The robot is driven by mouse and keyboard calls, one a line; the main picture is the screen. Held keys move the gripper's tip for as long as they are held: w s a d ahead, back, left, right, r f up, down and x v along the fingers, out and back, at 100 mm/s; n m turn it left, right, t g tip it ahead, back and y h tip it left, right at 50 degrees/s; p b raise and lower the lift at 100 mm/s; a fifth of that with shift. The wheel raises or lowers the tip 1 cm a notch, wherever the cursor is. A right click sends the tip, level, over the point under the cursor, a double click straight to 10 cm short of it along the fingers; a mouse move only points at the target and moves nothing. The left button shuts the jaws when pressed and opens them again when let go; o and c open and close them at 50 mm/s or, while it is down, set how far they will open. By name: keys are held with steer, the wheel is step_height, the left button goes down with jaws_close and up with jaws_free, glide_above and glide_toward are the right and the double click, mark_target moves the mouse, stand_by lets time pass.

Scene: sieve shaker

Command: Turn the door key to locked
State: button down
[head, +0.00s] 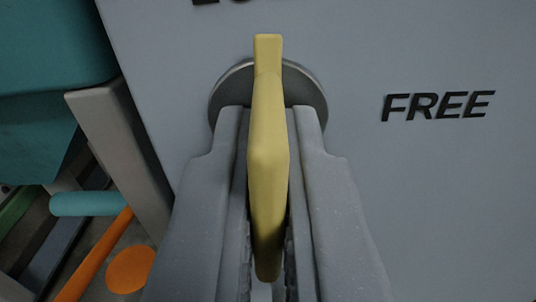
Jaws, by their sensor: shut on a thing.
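The door key (267,150) is yellow and stands nearly upright in the middle of the head view. Its narrow tip points up, towards dark lettering cut off by the top edge. A round grey disc (306,88) sits behind it on the pale grey panel (440,200). My gripper (268,135) is shut on the key, one grey finger on each side. The word FREE (438,106) is on the panel to the right of the key. The lower part of the disc is hidden behind the fingers.
Left of the panel's edge stand a teal block (50,45) and a grey post (122,155). Below them are a teal bar (87,204), an orange rod (95,257) and an orange round piece (131,269).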

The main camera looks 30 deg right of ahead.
steer(key=shift+a+n, duration=0.1)
steer(key=shift+n, duration=0.4)
steer(key=c, duration=1.6)
jaws_free()
steer(key=shift+f, duration=0.1)
steer(key=b+v, duration=0.3)
steer(key=v, duration=1)
steer(key=shift+s+a, duration=0.25)
steer(key=shift+s, duration=0.05)
